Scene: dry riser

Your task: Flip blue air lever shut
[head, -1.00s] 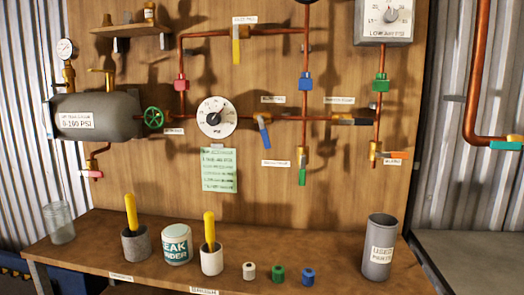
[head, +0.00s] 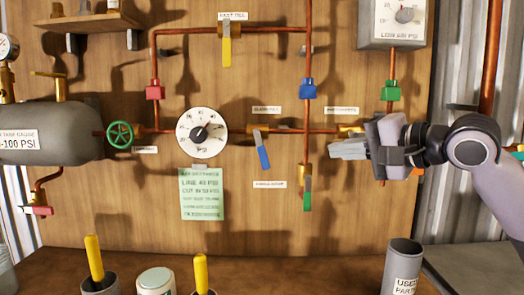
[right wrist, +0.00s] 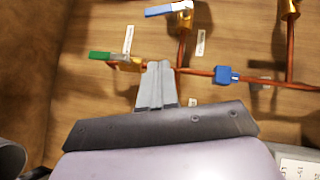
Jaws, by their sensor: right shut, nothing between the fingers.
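The blue air lever (head: 263,150) hangs down, tilted slightly right, from its brass valve on the horizontal copper pipe, right of the white dial gauge (head: 202,133). In the right wrist view the lever (right wrist: 168,10) shows at the top edge. My right gripper (head: 334,150) is shut and empty, pointing left, to the right of the blue lever and apart from it. In the right wrist view its fingertips (right wrist: 157,66) appear near the pipe and the green lever's valve. The gripper hides most of the valve at the right end of the pipe. My left gripper is not in view.
A vertical copper pipe with a blue fitting (head: 307,88) stands between my right gripper and the blue lever. A green lever (head: 307,199) hangs below it, and a yellow lever (head: 227,50) is above. A grey used-parts cylinder (head: 403,262) stands on the bench.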

